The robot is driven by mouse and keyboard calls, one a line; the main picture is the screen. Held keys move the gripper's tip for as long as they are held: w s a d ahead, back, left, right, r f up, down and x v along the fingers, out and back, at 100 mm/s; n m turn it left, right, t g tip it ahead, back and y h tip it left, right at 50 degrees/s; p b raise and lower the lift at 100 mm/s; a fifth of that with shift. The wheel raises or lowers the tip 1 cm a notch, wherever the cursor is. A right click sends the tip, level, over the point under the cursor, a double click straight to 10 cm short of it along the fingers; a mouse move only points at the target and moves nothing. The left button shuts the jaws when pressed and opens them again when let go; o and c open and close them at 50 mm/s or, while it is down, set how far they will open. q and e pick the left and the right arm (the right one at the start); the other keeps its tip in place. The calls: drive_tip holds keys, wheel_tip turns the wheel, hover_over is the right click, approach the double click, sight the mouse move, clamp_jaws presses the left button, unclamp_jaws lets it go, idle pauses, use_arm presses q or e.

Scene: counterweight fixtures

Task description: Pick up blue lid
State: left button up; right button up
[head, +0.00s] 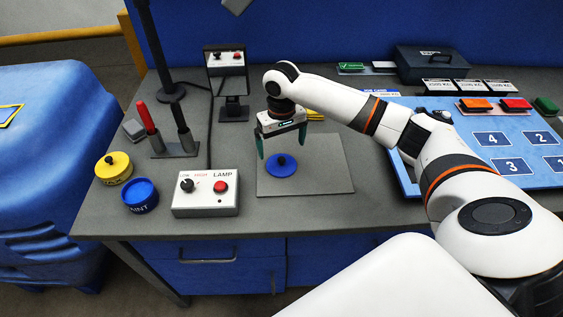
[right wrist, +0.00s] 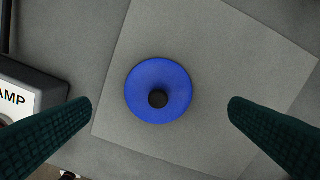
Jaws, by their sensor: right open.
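The blue lid (head: 282,166) is a round disc with a black knob, lying on the grey mat (head: 325,181) on the workbench. In the right wrist view the blue lid (right wrist: 158,90) lies between the fingers, a little left of centre, with its knob pointing at the camera. My right gripper (head: 281,150) is above the lid, pointing down, open and empty. Its two green fingers (right wrist: 160,112) stand wide apart on either side of the lid without touching it. My left gripper is not in view.
A lamp switch box (head: 206,194) stands left of the mat. Beside it are an open blue tin (head: 140,195) and a yellow-lidded tin (head: 113,168). A holder with red and black handles (head: 175,148) stands behind. A blue numbered board (head: 480,150) lies at the right.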

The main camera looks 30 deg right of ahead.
sight(282, 158)
drive_tip(key=shift+f, duration=0.35)
drive_tip(key=f, duration=0.2)
drive_tip(key=f+p, duration=0.1)
drive_tip(key=f, duration=0.1)
drive_tip(key=shift+s+a+f, duration=0.1)
drive_tip(key=shift+s+f, duration=0.05)
drive_tip(key=shift+s, duration=0.05)
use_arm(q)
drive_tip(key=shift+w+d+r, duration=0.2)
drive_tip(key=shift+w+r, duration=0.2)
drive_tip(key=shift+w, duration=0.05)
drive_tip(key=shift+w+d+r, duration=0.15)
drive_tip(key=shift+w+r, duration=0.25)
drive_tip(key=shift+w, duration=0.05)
use_arm(e)
drive_tip(key=shift+w+f, duration=0.1)
drive_tip(key=shift+f, duration=0.3)
drive_tip(key=shift+c, duration=0.3)
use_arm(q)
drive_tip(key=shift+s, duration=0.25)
use_arm(e)
drive_tip(key=c, duration=0.9)
